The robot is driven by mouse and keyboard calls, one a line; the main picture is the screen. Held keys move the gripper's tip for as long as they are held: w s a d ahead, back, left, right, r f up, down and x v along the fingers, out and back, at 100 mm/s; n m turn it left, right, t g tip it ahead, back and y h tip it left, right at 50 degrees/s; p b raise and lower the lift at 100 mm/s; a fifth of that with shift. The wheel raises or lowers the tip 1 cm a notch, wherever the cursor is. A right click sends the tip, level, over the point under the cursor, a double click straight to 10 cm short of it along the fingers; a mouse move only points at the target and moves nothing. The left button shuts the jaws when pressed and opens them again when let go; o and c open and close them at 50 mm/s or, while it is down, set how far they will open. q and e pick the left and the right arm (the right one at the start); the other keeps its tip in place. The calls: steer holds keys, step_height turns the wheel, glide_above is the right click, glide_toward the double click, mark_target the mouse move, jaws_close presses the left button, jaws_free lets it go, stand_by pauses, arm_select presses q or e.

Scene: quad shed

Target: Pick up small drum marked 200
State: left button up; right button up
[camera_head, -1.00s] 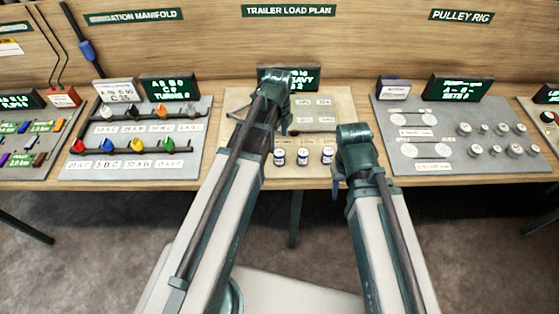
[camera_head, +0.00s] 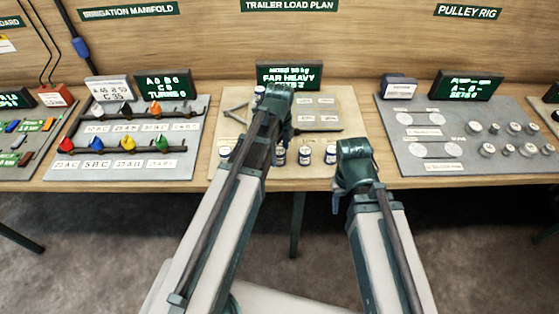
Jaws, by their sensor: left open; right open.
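Several small white drums with dark bands stand along the front of the trailer load plan board (camera_head: 345,112). I see a drum (camera_head: 280,156), a second drum (camera_head: 305,156) and a third drum (camera_head: 330,154); their numbers are too small to read, so I cannot tell which is marked 200. Another pale drum-like piece (camera_head: 224,152) shows left of my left arm. My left gripper (camera_head: 282,128) is open over the board, its fingers mostly hidden by the arm. My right gripper (camera_head: 337,198) is open near the table's front edge, right of the drums, its fingers mostly hidden.
A lit screen (camera_head: 288,77) stands behind the board. The irrigation manifold panel (camera_head: 150,168) is to the left, the pulley rig panel (camera_head: 395,160) with several silver weights to the right. My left arm covers the board's left middle.

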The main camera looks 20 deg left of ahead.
arm_select(q)
step_height(320, 180, down, 3)
steer(key=shift+r+b, duration=0.15)
steer(key=shift+b, duration=0.7)
arm_select(e)
step_height(320, 180, down, 2)
steer(key=shift+f, duration=0.25)
arm_select(q)
steer(key=shift+r, duration=0.1)
jaws_close()
